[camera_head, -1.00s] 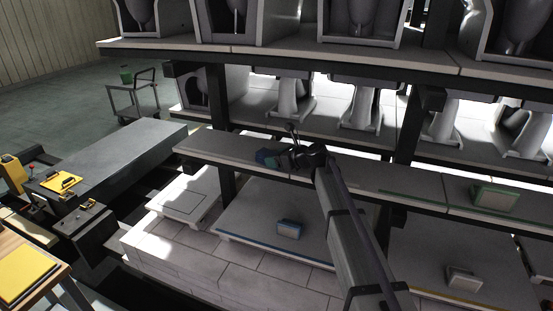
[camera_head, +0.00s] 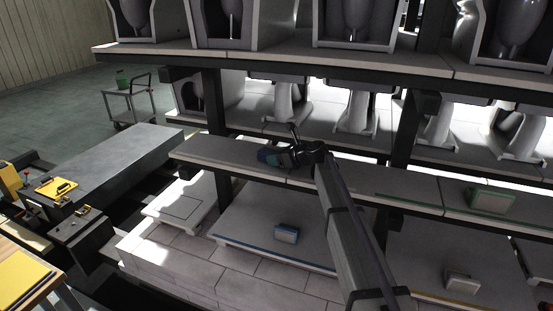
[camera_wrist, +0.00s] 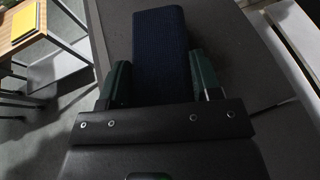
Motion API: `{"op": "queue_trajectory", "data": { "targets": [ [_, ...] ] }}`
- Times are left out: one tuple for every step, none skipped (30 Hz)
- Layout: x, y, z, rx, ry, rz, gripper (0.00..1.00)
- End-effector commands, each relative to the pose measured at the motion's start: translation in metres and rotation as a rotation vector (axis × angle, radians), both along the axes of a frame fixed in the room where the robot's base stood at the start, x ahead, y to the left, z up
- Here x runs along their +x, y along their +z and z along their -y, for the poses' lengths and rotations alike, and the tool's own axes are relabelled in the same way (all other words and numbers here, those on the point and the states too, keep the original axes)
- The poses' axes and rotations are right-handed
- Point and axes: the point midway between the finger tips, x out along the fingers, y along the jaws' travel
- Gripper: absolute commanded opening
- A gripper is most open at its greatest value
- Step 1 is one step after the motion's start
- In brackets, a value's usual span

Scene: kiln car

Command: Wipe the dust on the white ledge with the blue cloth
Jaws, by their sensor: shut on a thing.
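The blue cloth (camera_wrist: 160,50) is a dark blue folded pad in the wrist view, held between the two green-sided fingers. My gripper (camera_wrist: 162,82) is shut on it. In the head view the blue cloth (camera_head: 267,156) shows small at the end of my gripper (camera_head: 275,156), over the left part of the pale middle ledge (camera_head: 215,150). It looks at or just above the ledge surface; I cannot tell if it touches. Dust cannot be made out, and my arm hides part of the ledge.
A green-framed box (camera_head: 489,198) stands on the ledge farther right. A blue-framed box (camera_head: 286,234) and a pale box (camera_head: 460,281) sit on the lower level. Dark posts (camera_head: 404,130) and the upper shelf (camera_head: 330,56) with grey ware bound the space above.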

Motion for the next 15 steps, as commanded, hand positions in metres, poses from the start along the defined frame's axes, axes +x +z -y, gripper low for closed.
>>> {"op": "queue_trajectory", "data": {
  "targets": [
    [0.000,0.000,0.000,0.000,0.000,0.000,0.26],
    [0.000,0.000,0.000,0.000,0.000,0.000,0.26],
    [0.000,0.000,0.000,0.000,0.000,0.000,0.26],
    [0.000,0.000,0.000,0.000,0.000,0.000,0.26],
    [0.000,0.000,0.000,0.000,0.000,0.000,0.26],
    [0.000,0.000,0.000,0.000,0.000,0.000,0.26],
    [0.000,0.000,0.000,0.000,0.000,0.000,0.26],
    [0.001,0.000,0.000,0.000,0.000,0.000,0.26],
    [0.002,0.000,0.000,0.000,0.000,0.000,0.26],
    [0.004,0.000,0.001,0.000,0.000,0.000,0.26],
    [0.006,0.000,0.001,0.000,0.000,0.000,0.26],
    [0.009,0.000,0.002,0.000,0.000,0.000,0.26],
    [0.012,0.000,0.003,0.000,0.000,0.000,0.26],
    [0.015,0.000,0.003,0.000,0.000,0.000,0.26],
    [0.018,0.000,0.004,0.000,0.000,0.000,0.26]
  ]
}}
